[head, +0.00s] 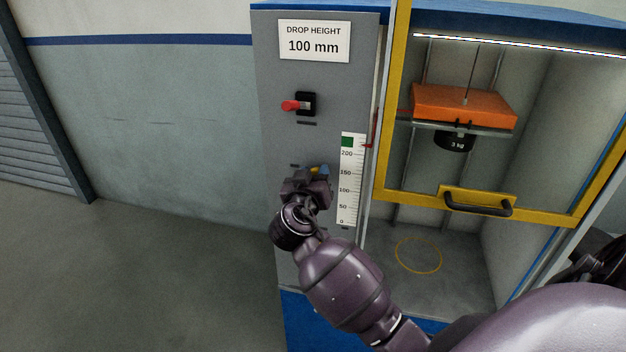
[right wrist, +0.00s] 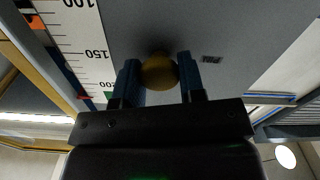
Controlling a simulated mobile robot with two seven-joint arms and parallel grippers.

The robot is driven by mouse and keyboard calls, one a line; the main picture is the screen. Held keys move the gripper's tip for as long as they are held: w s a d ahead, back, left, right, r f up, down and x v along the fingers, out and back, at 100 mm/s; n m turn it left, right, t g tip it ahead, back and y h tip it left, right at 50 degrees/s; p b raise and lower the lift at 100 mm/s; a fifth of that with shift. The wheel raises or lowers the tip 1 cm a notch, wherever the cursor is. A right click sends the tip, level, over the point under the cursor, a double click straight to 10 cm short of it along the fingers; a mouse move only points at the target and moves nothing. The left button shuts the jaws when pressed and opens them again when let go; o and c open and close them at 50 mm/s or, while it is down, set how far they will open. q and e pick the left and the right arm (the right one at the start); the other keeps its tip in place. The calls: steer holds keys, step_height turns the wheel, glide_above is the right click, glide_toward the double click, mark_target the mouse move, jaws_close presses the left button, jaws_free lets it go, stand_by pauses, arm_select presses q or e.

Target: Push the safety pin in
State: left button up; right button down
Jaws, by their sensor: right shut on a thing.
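A yellow ball knob (head: 315,170) sticks out from the grey panel (head: 275,135), left of the height scale. It also shows in the right wrist view (right wrist: 159,72), and looks like the head of the safety pin. My right gripper (head: 312,176) is at this knob, its two blue-grey fingers on either side of it and shut on it. The shaft behind the knob is hidden, so its depth in the panel cannot be told. A red knob (head: 291,105) on a black mount sits higher on the panel. My left gripper is not in view.
A white height scale (head: 348,190) stands right of the knob. Inside, an orange block (head: 463,105) hangs with a 3 kg weight (head: 455,141). The floor at left is clear.

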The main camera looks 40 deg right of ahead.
steer(key=shift+d+r, duration=0.1)
steer(key=c, duration=1)
jaws_free()
steer(key=o, duration=0.3)
steer(key=shift+w+d, duration=0.1)
steer(key=shift+w, duration=0.05)
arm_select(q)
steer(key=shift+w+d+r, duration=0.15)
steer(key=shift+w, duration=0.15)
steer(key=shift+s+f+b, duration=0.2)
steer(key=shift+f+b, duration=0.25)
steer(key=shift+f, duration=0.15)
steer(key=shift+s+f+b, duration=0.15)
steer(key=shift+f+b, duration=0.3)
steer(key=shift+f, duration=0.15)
arm_select(e)
steer(key=v, duration=1.1)
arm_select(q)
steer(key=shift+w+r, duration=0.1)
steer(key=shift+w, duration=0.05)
